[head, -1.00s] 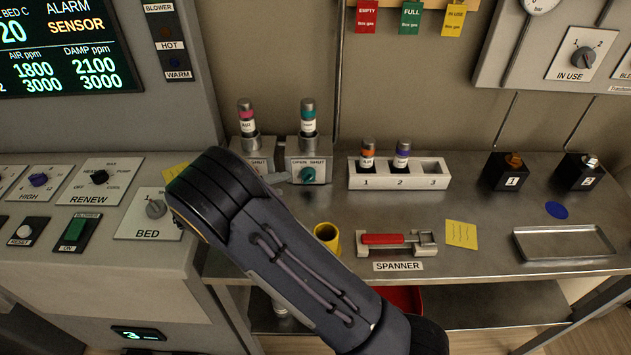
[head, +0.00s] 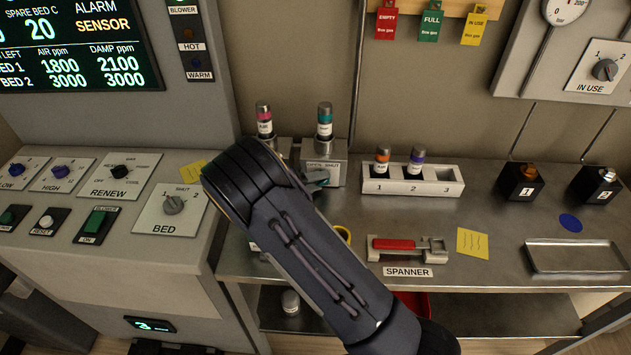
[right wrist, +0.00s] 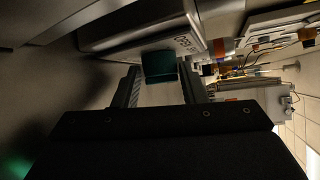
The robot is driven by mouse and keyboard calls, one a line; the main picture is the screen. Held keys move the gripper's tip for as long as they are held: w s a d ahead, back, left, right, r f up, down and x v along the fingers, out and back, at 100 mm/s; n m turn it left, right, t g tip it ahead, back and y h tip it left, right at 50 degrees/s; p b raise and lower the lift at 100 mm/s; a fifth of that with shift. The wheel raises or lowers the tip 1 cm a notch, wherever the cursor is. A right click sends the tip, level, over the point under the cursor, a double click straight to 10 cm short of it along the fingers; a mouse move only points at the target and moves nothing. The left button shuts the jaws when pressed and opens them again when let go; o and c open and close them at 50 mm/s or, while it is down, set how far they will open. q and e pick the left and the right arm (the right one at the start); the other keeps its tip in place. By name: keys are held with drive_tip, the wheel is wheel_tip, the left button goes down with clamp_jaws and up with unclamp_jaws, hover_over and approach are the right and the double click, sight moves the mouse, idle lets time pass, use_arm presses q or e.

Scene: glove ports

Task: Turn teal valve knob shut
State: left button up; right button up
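The teal valve knob (head: 316,175) is on the front of the right-hand grey valve block, under an "OPEN SHUT" label. A teal-banded cylinder (head: 324,122) stands upright in that block. My right gripper (head: 319,184) comes in from the left of the knob in the head view and partly covers it; my arm hides most of the gripper. In the right wrist view the teal knob (right wrist: 158,66) sits between the tips of my two open fingers (right wrist: 158,88), with a narrow gap seeming to show on each side. My left gripper is not in view.
A pink-banded cylinder (head: 264,122) stands in the left valve block. A white numbered rack (head: 452,188) holds two cylinders to the right. A red-handled spanner (head: 394,244) and a yellow note (head: 472,242) lie in front. The bench between note and tray (head: 575,268) is mostly clear.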

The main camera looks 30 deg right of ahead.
drive_tip(key=c, duration=0.5)
drive_tip(key=shift+r+m+y+p, duration=0.3)
drive_tip(key=shift+y+p, duration=0.1)
drive_tip(key=shift+p, duration=0.45)
drive_tip(key=shift+f, duration=0.25)
drive_tip(key=o, duration=0.9)
drive_tip(key=shift+o, duration=0.2)
drive_tip(key=shift+a, duration=0.1)
drive_tip(key=b+v, duration=0.1)
drive_tip(key=v, duration=0.6)
drive_tip(key=shift+s+a+r, duration=0.1)
drive_tip(key=shift+a+r, duration=0.15)
drive_tip(key=shift+a, duration=0.05)
